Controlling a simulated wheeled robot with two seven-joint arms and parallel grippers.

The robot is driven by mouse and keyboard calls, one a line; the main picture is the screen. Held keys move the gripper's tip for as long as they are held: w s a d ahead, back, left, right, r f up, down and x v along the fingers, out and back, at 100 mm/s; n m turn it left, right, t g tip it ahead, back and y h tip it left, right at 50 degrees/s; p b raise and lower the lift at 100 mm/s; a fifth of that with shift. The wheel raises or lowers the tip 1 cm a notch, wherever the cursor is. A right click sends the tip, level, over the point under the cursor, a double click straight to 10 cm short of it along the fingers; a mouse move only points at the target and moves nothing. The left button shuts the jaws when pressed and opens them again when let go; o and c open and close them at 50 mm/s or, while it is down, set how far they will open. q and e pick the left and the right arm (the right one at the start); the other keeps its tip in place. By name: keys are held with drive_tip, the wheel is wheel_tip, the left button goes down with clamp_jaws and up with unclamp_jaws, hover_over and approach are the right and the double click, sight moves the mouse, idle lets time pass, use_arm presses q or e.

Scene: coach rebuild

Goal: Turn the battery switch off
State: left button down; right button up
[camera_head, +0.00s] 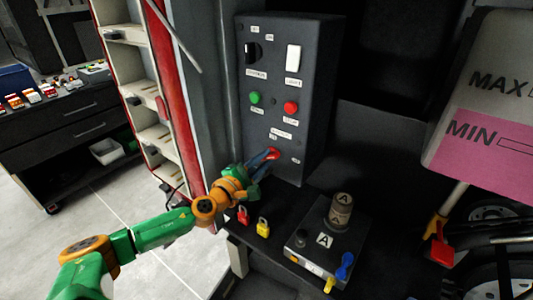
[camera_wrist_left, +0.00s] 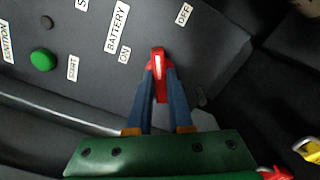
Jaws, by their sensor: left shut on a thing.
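The red battery switch (camera_head: 272,154) sits low on the dark control panel (camera_head: 262,177). In the left wrist view the red switch handle (camera_wrist_left: 158,62) lies between my blue fingertips, below the BATTERY label (camera_wrist_left: 117,27). The ON label (camera_wrist_left: 124,54) is left of the handle and the OFF label (camera_wrist_left: 183,14) is up and to the right. My left gripper (camera_head: 265,163) is shut on the handle, and it shows in the wrist view too (camera_wrist_left: 160,82). The fingers hide part of the handle. My right gripper is not in view.
The panel also carries a green button (camera_head: 256,98), a red button (camera_head: 291,108), a black knob (camera_head: 252,52) and a white rocker (camera_head: 293,58). Below are red (camera_head: 243,215) and yellow (camera_head: 263,227) padlocks and a box (camera_head: 318,262) bearing a cylinder (camera_head: 340,211).

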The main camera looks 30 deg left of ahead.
use_arm(q)
drive_tip(key=shift+r+m+p, duration=0.2)
drive_tip(key=shift+m+p, duration=0.35)
drive_tip(key=shift+m, duration=0.45)
drive_tip(key=m+p, duration=0.1)
drive_tip(key=m, duration=0.1)
drive_tip(key=shift+m, duration=0.3)
drive_tip(key=shift+f+m, duration=0.1)
drive_tip(key=shift+m, duration=0.4)
drive_tip(key=shift+f, duration=0.15)
drive_tip(key=c, duration=0.6)
unclamp_jaws()
drive_tip(key=shift+c, duration=0.2)
drive_tip(key=shift+s, duration=0.1)
